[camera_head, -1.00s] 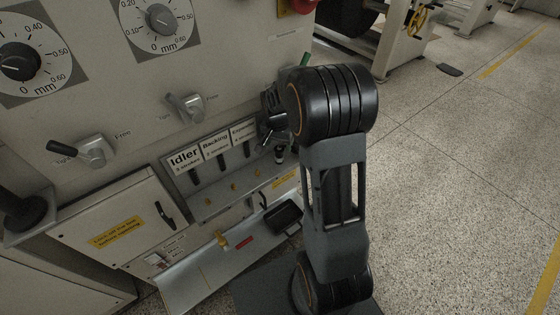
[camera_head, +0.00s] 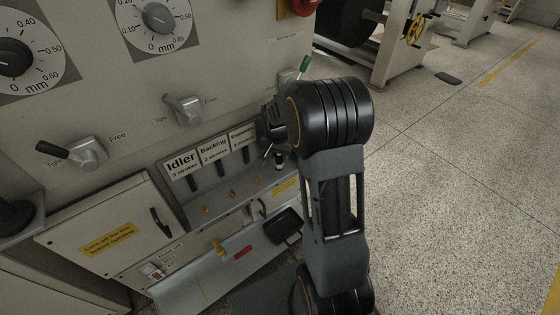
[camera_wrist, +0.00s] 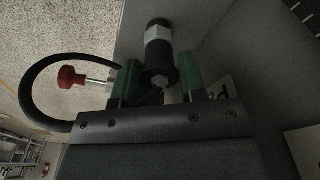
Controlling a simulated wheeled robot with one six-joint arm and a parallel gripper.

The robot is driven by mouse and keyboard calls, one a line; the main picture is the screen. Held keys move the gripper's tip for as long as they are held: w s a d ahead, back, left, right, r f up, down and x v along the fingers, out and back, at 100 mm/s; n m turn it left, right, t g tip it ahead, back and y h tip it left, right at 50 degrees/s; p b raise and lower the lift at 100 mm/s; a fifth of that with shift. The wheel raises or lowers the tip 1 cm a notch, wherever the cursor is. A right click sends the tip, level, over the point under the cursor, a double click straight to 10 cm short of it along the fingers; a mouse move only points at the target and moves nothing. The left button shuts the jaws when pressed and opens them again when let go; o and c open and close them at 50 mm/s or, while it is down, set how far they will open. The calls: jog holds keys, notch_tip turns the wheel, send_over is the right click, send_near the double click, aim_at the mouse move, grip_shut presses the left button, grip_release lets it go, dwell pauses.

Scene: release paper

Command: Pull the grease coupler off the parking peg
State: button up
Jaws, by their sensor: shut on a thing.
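The grease coupler (camera_wrist: 158,50), a dark cylinder with a pale metal band, stands between the green fingers of my gripper (camera_wrist: 160,84) in the wrist view. My gripper is shut on it. The far end of the coupler points away from my gripper. I cannot make out the parking peg apart from the coupler, nor tell whether the two are still joined. In the head view, my gripper (camera_head: 268,130) is small and partly hidden by my arm, close to the machine's front.
A black hose (camera_wrist: 32,85) loops beside my gripper, near a red knob (camera_wrist: 70,77) on a metal stem. A labelled panel (camera_head: 212,150) with several fittings and a black tray (camera_head: 283,226) lie left of my arm. The floor at right is open.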

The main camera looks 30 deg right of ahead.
jog(key=c, duration=0.4)
jog(key=shift+r+p, duration=2)
jog(key=shift+r, duration=0.45)
jog(key=shift+c, duration=0.2)
